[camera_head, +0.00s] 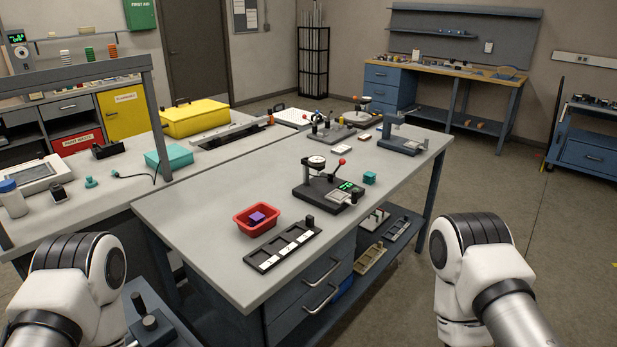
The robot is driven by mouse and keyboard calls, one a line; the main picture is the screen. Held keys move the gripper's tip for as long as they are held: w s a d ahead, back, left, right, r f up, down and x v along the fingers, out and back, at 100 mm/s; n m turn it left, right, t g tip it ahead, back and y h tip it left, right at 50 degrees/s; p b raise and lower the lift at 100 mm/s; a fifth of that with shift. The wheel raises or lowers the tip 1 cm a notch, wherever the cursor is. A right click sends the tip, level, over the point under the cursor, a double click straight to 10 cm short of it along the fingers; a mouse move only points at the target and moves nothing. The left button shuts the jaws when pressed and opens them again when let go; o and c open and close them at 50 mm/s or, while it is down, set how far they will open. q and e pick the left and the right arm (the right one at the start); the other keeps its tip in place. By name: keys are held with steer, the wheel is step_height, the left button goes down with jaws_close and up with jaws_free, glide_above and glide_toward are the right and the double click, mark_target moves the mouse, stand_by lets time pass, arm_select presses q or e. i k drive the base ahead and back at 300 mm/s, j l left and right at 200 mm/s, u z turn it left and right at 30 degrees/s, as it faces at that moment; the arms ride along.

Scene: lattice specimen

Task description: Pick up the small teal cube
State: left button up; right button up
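A small teal cube (369,177) sits on the grey workbench top (215,230), just right of a black gauge stand (330,185) with a red knob and a green lit display. The cube's upper faces are visible and nothing covers it. My two white arms show at the lower left and lower right of the head view, both in front of the bench and well away from the cube. Neither gripper's fingers are in the picture.
A red bin (256,219) holding a purple block (257,218) and a black slotted tray (283,247) stand at the near side. Further gauges, a blue-grey fixture (401,143) and a yellow case (194,118) stand farther back.

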mark_target(369, 177)
steer(key=i+l+u, duration=0.2)
steer(key=l+u, duration=0.3)
steer(key=i+l+u, duration=0.1)
steer(key=l+u, duration=0.25)
steer(key=u, duration=0.15)
steer(key=l+u, duration=0.5)
steer(key=i, duration=0.05)
